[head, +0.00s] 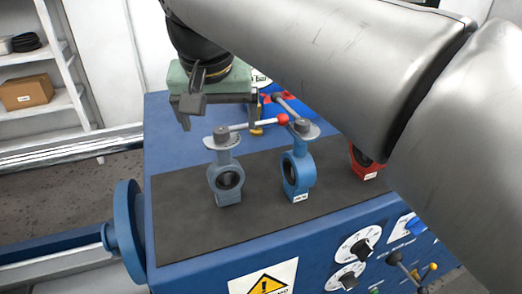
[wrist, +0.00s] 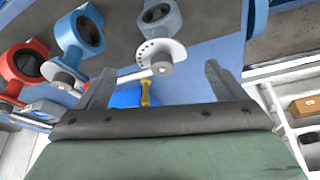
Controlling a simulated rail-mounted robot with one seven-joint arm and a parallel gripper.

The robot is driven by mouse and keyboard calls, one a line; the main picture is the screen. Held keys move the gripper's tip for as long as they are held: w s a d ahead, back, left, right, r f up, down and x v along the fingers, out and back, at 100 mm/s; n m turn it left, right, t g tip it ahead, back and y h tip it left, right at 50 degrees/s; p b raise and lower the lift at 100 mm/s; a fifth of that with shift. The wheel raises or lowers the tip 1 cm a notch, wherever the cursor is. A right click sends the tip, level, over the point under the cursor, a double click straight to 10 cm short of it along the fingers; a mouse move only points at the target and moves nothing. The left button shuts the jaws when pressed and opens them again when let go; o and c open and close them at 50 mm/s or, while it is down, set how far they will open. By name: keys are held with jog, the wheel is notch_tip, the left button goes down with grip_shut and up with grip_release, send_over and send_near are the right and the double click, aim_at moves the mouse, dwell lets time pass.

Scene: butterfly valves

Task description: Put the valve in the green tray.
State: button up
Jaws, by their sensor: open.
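Three butterfly valves stand upright on a dark mat: a grey-blue valve (head: 226,180) on the left, a bright blue valve (head: 298,174) in the middle and a red valve (head: 366,163) partly behind my arm. In the wrist view are the grey-blue valve (wrist: 160,17), the blue valve (wrist: 80,33) and the red valve (wrist: 24,62). The grey-blue valve's lever ends in a red knob. My gripper (head: 220,122) is open and empty above and behind the grey-blue valve; its fingers (wrist: 158,70) spread around the view of that valve's lever. No green tray shows.
The dark mat (head: 190,225) lies on a blue bench (head: 165,135) with knobs and a warning sign on its front. A yellow-handled tool (wrist: 147,93) and a blue object (wrist: 125,98) lie behind the valves. Shelves with a cardboard box (head: 27,92) stand at the left.

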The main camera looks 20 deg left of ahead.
aim_at(222, 135)
jog(key=x, duration=0.5)
jog(key=shift+d, duration=0.1)
jog(key=shift+p+x, duration=0.55)
jog(key=shift+x, duration=2.05)
jog(key=shift+s, duration=0.15)
jog(key=c, duration=1.8)
jog(key=shift+r, duration=0.1)
grip_shut()
